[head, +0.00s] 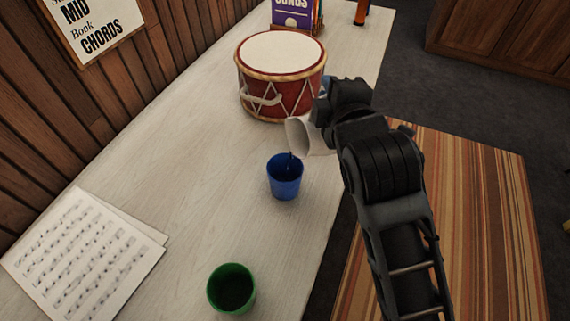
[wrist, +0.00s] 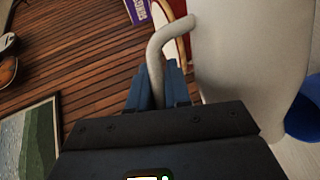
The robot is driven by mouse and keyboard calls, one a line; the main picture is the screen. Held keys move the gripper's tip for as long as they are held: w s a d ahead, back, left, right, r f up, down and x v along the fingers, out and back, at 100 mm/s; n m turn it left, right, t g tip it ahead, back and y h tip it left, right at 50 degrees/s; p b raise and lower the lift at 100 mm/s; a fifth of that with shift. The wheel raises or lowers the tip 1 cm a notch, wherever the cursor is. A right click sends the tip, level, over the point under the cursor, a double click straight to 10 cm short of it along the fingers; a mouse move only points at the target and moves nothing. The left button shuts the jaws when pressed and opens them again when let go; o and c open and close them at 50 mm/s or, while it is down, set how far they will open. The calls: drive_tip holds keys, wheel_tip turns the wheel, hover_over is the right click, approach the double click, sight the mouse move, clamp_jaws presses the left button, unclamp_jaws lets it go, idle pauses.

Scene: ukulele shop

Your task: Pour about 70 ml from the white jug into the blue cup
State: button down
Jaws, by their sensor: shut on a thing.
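The white jug (head: 301,136) is held tilted, its mouth facing left and down over the blue cup (head: 285,178). A thin dark streak shows between the jug's mouth and the inside of the cup. The cup stands upright on the pale counter. My gripper (wrist: 158,88) is shut on the jug's handle in the wrist view, and the jug's body (wrist: 248,60) fills the right of that view. Part of the blue cup shows at the right edge there (wrist: 302,120). My arm hides much of the jug in the head view. The liquid level cannot be made out.
A green cup (head: 231,289) stands nearer on the counter (head: 150,165). A red drum (head: 281,77) stands just behind the jug. Sheet music (head: 82,255) lies at left. The counter's right edge runs close by the blue cup, above a striped rug (head: 470,220).

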drive_tip(key=shift+s+a+r, duration=0.2)
drive_tip(key=shift+a+r, duration=0.05)
drive_tip(key=shift+a, duration=0.05)
idle(0.9)
drive_tip(key=d, duration=0.1)
drive_tip(key=w+d+f+m, duration=0.1)
drive_tip(key=w+d+f+m+g, duration=0.1)
drive_tip(key=shift+w+d+f+y, duration=0.1)
drive_tip(key=shift+d+f+y, duration=0.05)
drive_tip(key=shift+d+y, duration=0.2)
drive_tip(key=shift+w+d+f+m+g+y, duration=0.2)
drive_tip(key=shift+d+f+m, duration=0.1)
drive_tip(key=shift+f, duration=0.2)
drive_tip(key=shift+w+d+f+m+g+y, duration=0.15)
drive_tip(key=shift+d+f+m, duration=0.15)
drive_tip(key=shift+f, duration=0.15)
drive_tip(key=shift+f, duration=0.1)
idle(0.9)
